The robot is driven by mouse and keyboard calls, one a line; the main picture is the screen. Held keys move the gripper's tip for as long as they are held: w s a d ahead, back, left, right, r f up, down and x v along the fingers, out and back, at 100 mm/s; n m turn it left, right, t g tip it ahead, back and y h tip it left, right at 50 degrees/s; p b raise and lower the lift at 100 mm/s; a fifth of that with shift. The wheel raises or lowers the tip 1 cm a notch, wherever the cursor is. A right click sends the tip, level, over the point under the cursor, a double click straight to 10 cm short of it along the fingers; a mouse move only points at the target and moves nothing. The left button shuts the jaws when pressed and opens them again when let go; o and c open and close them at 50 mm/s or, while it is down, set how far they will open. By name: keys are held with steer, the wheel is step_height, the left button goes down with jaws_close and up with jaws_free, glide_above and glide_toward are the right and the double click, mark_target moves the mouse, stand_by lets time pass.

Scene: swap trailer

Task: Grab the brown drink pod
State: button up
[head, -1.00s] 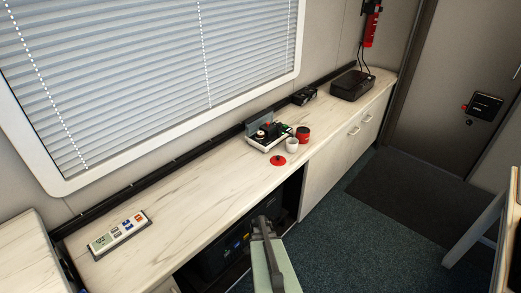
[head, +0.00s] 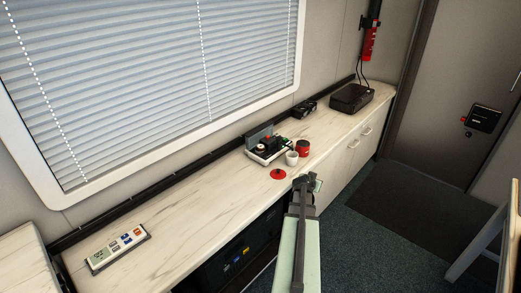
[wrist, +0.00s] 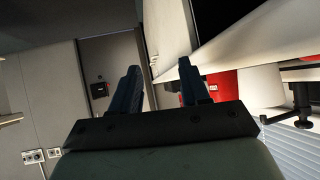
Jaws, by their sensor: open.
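I cannot clearly pick out the brown drink pod in either view. The small items in the white tray (head: 254,157) on the counter are too small to tell apart in the head view. My gripper (head: 304,182) is at the counter's front edge, right of and nearer than the tray. In the wrist view my gripper (wrist: 163,88) shows two dark fingers spread apart with nothing between them.
A white cup (head: 291,158), a red can (head: 303,148) and a flat red disc (head: 278,174) are near the tray on the counter (head: 190,205). A remote-like panel (head: 117,249) lies far left.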

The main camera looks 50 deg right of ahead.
step_height(320, 180, up, 4)
steer(key=w+f, duration=0.1)
steer(key=w, duration=0.1)
steer(key=n+t+h, duration=0.2)
steer(key=n+t, duration=0.3)
glide_toward(260, 147)
steer(key=x, duration=0.4)
steer(key=shift+d+r, duration=0.1)
steer(key=shift+r, duration=0.25)
steer(key=shift+f+x, duration=0.15)
steer(key=shift+x, duration=1.15)
steer(key=shift+f+x, duration=0.15)
steer(key=shift+x, duration=1.15)
steer(key=shift+s, duration=0.1)
steer(key=c, duration=0.7)
